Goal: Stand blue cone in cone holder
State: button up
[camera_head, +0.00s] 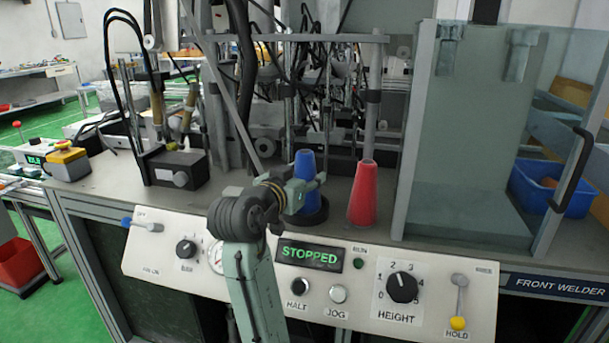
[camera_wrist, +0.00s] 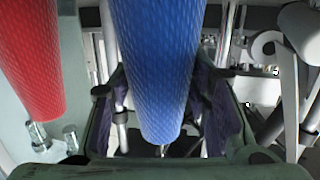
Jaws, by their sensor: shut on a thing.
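The blue cone (camera_head: 304,165) is upright, narrow end up, above the machine's grey deck. A dark round base (camera_head: 309,217), apparently the cone holder, shows directly under it. My gripper (camera_head: 307,185) is shut on the cone's side. In the wrist view the blue cone (camera_wrist: 157,65) fills the middle, between the two fingers of my gripper (camera_wrist: 160,112). The gripper hides part of the cone's lower end, so I cannot tell whether it rests in the holder or hangs just above it.
A red cone (camera_head: 363,195) stands upright close to the right and also shows at the left of the wrist view (camera_wrist: 32,60). The control panel (camera_head: 430,300) is in front. Posts and cables are behind. A glass guard (camera_head: 470,130) stands at right.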

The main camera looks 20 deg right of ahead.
jog(key=shift+f, duration=0.15)
jog(key=o, duration=1.3)
jog(key=shift+o, duration=0.2)
jog(key=shift+r, duration=0.25)
jog(key=shift+s+a, duration=0.25)
jog(key=shift+a, duration=0.05)
jog(key=b+v, duration=0.1)
jog(key=v, duration=1)
jog(key=shift+s+a+f, duration=0.1)
